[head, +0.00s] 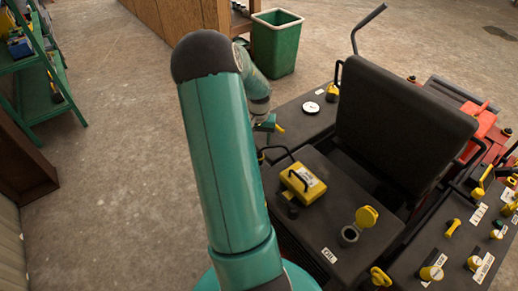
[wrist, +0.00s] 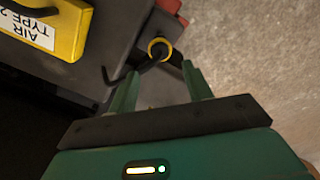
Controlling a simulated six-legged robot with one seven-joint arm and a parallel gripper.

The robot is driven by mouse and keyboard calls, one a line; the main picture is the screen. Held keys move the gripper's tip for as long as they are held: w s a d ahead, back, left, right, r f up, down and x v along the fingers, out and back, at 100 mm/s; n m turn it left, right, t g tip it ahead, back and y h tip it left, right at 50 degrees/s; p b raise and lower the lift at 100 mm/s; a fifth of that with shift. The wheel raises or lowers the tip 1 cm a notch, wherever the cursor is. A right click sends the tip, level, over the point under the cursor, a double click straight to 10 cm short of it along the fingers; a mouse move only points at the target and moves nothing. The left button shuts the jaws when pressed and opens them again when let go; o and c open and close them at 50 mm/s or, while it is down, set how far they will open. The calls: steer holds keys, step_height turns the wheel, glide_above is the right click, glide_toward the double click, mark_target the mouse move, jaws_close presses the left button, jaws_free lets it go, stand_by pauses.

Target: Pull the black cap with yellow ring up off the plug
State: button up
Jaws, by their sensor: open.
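In the wrist view a yellow ring (wrist: 152,43) with a dark centre, which looks like the black cap with yellow ring, sits at the edge of the dark machine deck. It is just beyond my fingertips and roughly between them. My gripper (wrist: 160,69) is open, with a green finger on each side and nothing held. Whether the fingers touch the cap cannot be told. In the head view my gripper (head: 270,124) is over the deck's left edge, partly behind my arm. The plug under the cap is hidden.
A yellow box labelled AIR TYPE 2 (wrist: 70,48) is at the upper left of the wrist view; a yellow box with a black handle (head: 303,184) stands on the deck. A black seat (head: 400,120) rises to the right. A green bin (head: 275,45) stands behind. Floor on the left is clear.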

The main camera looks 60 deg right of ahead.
step_height(320, 180, up, 4)
steer(key=shift+r, duration=0.1)
stand_by(0.6)
steer(key=w+a+r+n+t, duration=0.1)
steer(key=w+a+r+n, duration=0.1)
steer(key=w+a+r, duration=0.45)
steer(key=w+a+r+n+t, duration=0.15)
steer(key=a+r, duration=0.25)
steer(key=a, duration=0.5)
steer(key=w+a+r+n, duration=0.3)
steer(key=w+a+r, duration=0.2)
steer(key=a, duration=0.3)
steer(key=s+a+r+n+t, duration=0.1)
steer(key=s+a+r+n, duration=0.1)
steer(key=a, duration=0.6)
steer(key=s+a+r+n+t, duration=0.1)
steer(key=s+a+r+n, duration=0.2)
steer(key=a, duration=0.6)
steer(key=s+a+r+n+t, duration=0.1)
steer(key=s+a+r+n, duration=0.1)
steer(key=a, duration=0.6)
steer(key=shift+s+a+r+n, duration=0.3)
steer(key=shift+s+n, duration=0.15)
steer(key=shift+s, duration=0.6)
